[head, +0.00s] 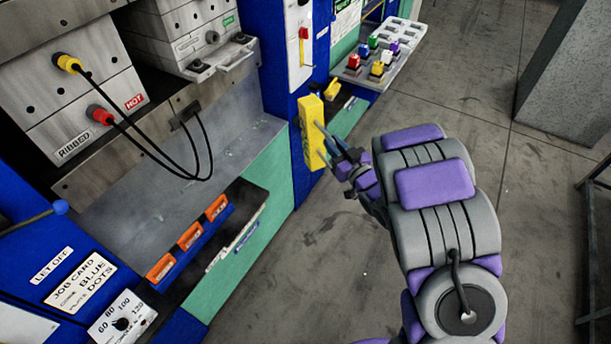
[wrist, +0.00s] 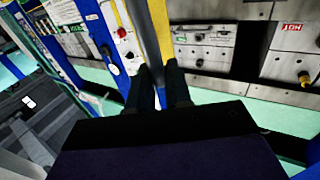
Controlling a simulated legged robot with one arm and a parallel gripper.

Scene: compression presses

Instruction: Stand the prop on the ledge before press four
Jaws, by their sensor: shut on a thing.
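The prop (head: 312,131) is a yellow upright block in the head view, beside the blue frame post. My gripper (head: 332,145) reaches in from the right with its thin dark fingers on the block's right side. A bare grey metal ledge (head: 225,130) lies before the press with the "RIBBED" and "HOT" labels, left of the prop. I cannot read which press is number four.
Black cables with yellow and red plugs (head: 100,115) hang over the ledge's left part. A rack of coloured pieces (head: 380,55) stands at the back. Open concrete floor (head: 310,250) lies right.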

